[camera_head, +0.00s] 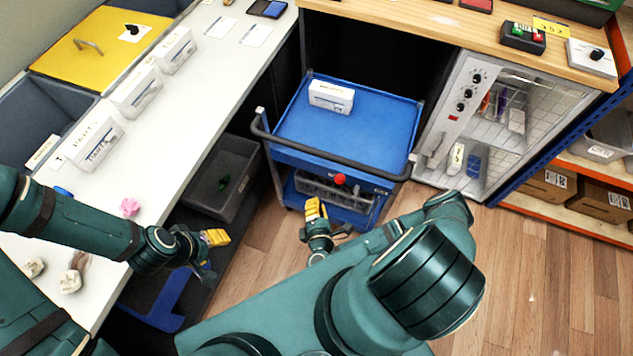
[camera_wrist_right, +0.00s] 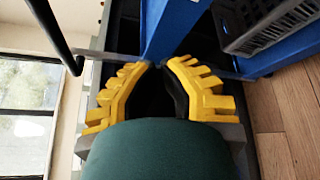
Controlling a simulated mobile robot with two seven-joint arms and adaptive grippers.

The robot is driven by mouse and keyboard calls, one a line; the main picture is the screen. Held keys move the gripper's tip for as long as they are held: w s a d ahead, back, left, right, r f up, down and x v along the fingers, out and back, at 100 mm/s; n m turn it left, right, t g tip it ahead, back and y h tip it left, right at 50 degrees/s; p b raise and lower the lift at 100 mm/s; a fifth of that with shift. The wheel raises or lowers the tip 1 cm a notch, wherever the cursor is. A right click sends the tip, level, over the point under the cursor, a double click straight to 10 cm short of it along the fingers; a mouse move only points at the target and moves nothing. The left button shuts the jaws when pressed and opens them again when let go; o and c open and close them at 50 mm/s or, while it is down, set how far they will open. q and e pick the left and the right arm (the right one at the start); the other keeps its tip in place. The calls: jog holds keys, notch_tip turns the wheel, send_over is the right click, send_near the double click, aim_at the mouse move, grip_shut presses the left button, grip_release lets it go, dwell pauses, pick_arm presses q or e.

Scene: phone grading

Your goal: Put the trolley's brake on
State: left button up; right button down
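The blue trolley (camera_head: 385,118) stands in the gap between the white counter and the wooden bench. Its black push handle (camera_head: 330,160) faces me. A red knob (camera_head: 339,179) shows just below the handle, at the trolley's near side. My right gripper (camera_head: 326,217) is open and empty, low in front of the trolley and below and left of the knob. In the right wrist view its yellow fingertips (camera_wrist_right: 160,65) are apart, with a blue trolley post (camera_wrist_right: 170,30) beyond them. The knob is not visible there. My left gripper (camera_head: 211,254) appears open and empty beside the counter.
A white box (camera_head: 331,96) lies on the trolley's top shelf and a grey crate (camera_head: 335,190) sits below. A dark grey bin (camera_head: 222,178) stands under the counter (camera_head: 190,95). Wooden floor (camera_head: 540,270) is clear at the right.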

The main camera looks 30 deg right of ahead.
jog(key=shift+s+d+f+m+g+h, duration=0.25)
jog(key=shift+f+m+g+h, duration=0.05)
jog(key=shift+f, duration=0.05)
jog(key=shift+w, duration=0.1)
jog(key=w+d+b, duration=0.1)
jog(key=w+d, duration=0.5)
jog(key=d, duration=0.1)
jog(key=shift+w+b, duration=0.15)
jog(key=shift+b, duration=0.2)
dwell(0.5)
